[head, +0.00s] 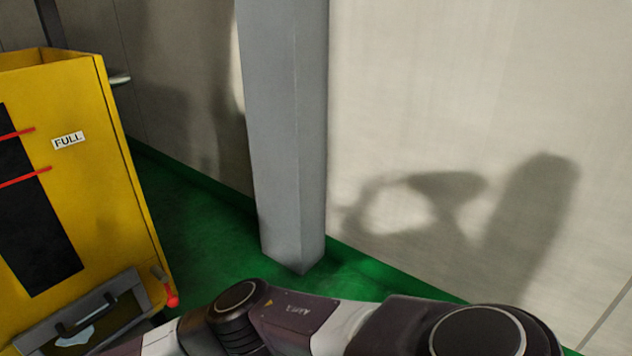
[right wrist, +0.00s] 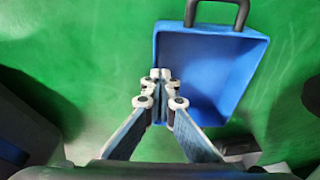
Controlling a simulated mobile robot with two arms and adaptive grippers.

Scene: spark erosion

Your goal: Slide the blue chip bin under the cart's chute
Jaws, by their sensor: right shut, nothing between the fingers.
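The blue chip bin (right wrist: 205,75) is in the right wrist view, on the green floor, with its dark handle (right wrist: 217,12) at the top. It looks empty inside. My right gripper (right wrist: 161,74) is shut, with nothing between its fingers. Its fingertips overlap the bin's left wall in the picture; I cannot tell if they touch it. The yellow cart (head: 105,185) stands at the left of the head view, with a FULL label. A grey flap-like part with a handle (head: 85,318), perhaps the chute, is low on its front. My left gripper is not in view.
A grey square column (head: 285,130) stands right of the cart, close to the pale wall (head: 450,100). A red-tipped lever (head: 171,298) sticks out at the cart's lower right corner. Green floor (head: 195,225) is clear between cart and column. My arm crosses the bottom.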

